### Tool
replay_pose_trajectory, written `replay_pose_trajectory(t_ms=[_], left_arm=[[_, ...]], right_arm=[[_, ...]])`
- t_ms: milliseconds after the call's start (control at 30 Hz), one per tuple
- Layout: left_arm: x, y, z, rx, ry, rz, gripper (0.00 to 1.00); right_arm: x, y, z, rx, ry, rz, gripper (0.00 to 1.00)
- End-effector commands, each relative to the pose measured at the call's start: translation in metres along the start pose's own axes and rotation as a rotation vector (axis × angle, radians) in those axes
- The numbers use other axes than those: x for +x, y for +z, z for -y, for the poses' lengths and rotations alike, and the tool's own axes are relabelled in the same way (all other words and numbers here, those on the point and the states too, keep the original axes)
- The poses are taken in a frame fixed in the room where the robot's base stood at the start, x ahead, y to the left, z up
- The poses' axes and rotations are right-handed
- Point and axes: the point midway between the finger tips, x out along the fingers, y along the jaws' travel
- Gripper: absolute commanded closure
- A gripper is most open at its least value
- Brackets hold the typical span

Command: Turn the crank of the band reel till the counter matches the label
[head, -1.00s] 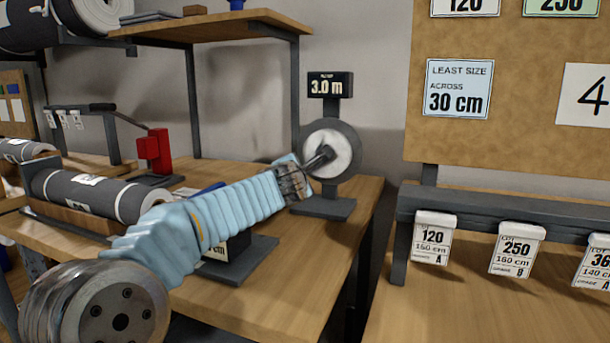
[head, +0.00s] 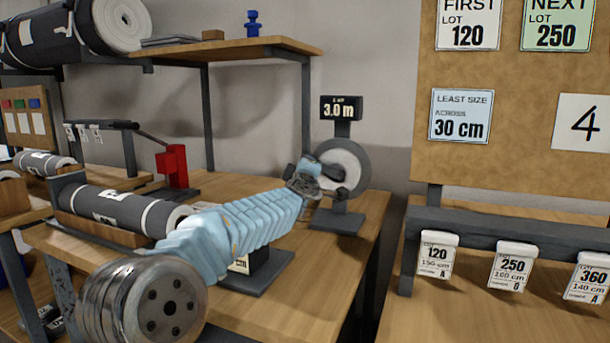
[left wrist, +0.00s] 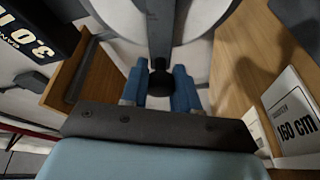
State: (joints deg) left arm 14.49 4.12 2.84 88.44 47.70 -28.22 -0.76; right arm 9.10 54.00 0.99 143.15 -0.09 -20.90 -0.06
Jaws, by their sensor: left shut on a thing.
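The band reel (head: 352,160) is a pale disc with a grey rim on a dark stand at the back edge of the bench. Its counter (head: 341,108) above reads 3.0 m; it also shows cut off in the left wrist view (left wrist: 38,40). My left gripper (head: 328,182) is at the front of the disc, low on its face. In the left wrist view its blue fingers (left wrist: 160,88) are shut on the crank's dark knob (left wrist: 159,78), at the end of the grey crank arm (left wrist: 159,30). A label on a dark stand (head: 241,265) is mostly hidden by my arm. My right gripper is out of view.
A grey roll (head: 115,208) lies in a cradle on the left. Tags for 120, 250 and 360 hang from a rail (head: 520,236) at right. A board (head: 530,110) carries several signs. A shelf (head: 215,48) overhangs the bench.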

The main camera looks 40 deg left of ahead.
Motion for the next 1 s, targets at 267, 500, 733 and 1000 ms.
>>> replay_pose_trajectory(t_ms=[267, 500, 733, 1000], left_arm=[[-0.001, 0.002, -0.016, 0.249, 0.083, -0.011, 1.00], [-0.003, 0.005, -0.030, 0.464, 0.155, -0.023, 1.00], [-0.006, 0.011, -0.043, 0.670, 0.226, -0.035, 1.00], [-0.010, 0.021, -0.056, 0.912, 0.308, -0.049, 1.00]], right_arm=[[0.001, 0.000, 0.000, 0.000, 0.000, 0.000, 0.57], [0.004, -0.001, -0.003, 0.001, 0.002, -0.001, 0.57], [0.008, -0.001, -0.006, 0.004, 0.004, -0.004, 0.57], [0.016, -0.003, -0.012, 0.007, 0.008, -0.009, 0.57]])
